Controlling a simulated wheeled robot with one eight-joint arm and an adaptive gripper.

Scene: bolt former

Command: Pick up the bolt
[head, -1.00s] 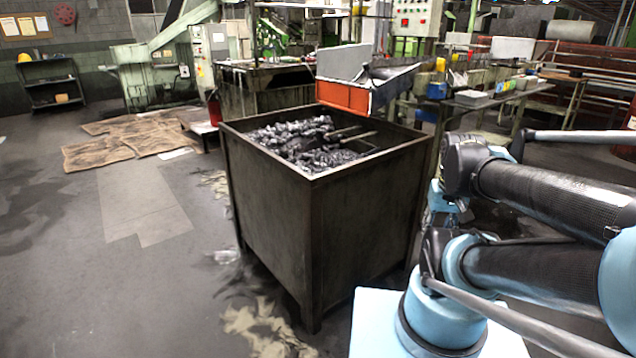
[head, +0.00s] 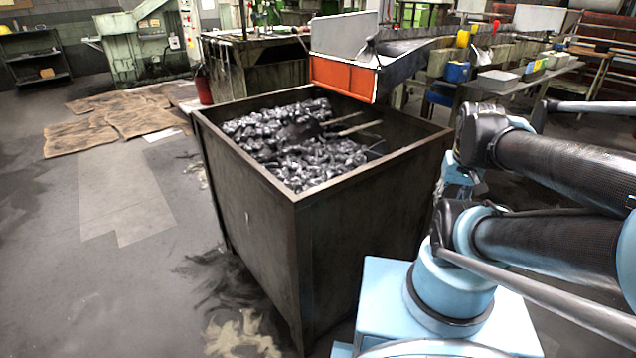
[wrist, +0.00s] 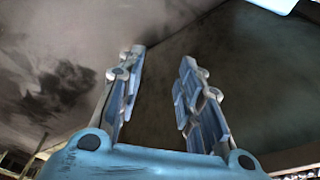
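A large dark metal bin (head: 262,240) stands in the middle of the head view. It holds a heap of shiny dark metal pieces (head: 300,150) that look like bolts; I cannot single out one bolt. My gripper (wrist: 163,56) is open and empty in the wrist view, its two blue-and-grey fingers apart. It faces a dark flat surface, which looks like the bin's outer wall, with stained floor to its left. In the head view my gripper is small and partly hidden beside my arm, outside the bin's right side.
An orange-fronted chute (head: 343,77) overhangs the bin's back edge. A shovel-like tool (head: 300,131) lies on the heap. A workbench (head: 500,85) with small boxes stands at the back right. Flattened brown sheets (head: 120,115) lie on the floor at left. The floor left of the bin is open.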

